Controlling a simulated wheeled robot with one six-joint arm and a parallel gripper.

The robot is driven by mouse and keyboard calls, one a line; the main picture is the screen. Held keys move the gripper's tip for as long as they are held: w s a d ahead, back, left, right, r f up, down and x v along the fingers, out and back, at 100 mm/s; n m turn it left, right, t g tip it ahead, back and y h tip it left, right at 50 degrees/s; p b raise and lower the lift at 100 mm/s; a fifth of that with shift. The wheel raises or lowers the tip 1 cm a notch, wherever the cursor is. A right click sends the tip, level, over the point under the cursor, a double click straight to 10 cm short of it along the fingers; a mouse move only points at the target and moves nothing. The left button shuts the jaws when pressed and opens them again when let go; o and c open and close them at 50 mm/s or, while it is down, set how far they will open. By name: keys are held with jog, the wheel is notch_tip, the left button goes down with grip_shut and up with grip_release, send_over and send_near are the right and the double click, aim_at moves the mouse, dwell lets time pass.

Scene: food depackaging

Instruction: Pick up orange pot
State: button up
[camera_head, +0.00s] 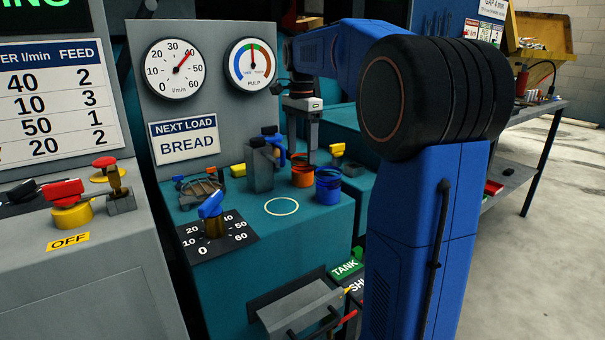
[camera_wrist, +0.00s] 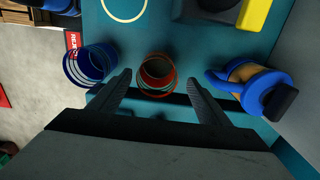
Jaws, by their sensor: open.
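The orange pot (camera_head: 302,174) stands on the teal bench top, just below my gripper (camera_head: 300,160) in the head view. In the wrist view the orange pot (camera_wrist: 157,75) shows from above, with its round open rim. My gripper (camera_wrist: 156,92) is open there, one finger to the left of the pot and one to the right. The pot lies around the level of the fingertips in the picture, with a gap on both sides. I cannot tell from these frames how far the fingertips are above its rim.
A blue pot (camera_head: 328,186) stands close to the right of the orange pot. It also shows left of my fingers in the wrist view (camera_wrist: 90,65). A blue-handled valve (camera_wrist: 250,85) is near the other finger. A white circle (camera_head: 282,207) marks clear bench top in front.

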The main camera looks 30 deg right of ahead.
aim_at(303, 171)
jog(key=shift+s+f, duration=0.15)
jog(key=shift+f, duration=1.7)
jog(key=shift+s+f, duration=0.1)
jog(key=shift+f, duration=1.75)
jog(key=c, duration=1.1)
jog(key=shift+r, duration=0.1)
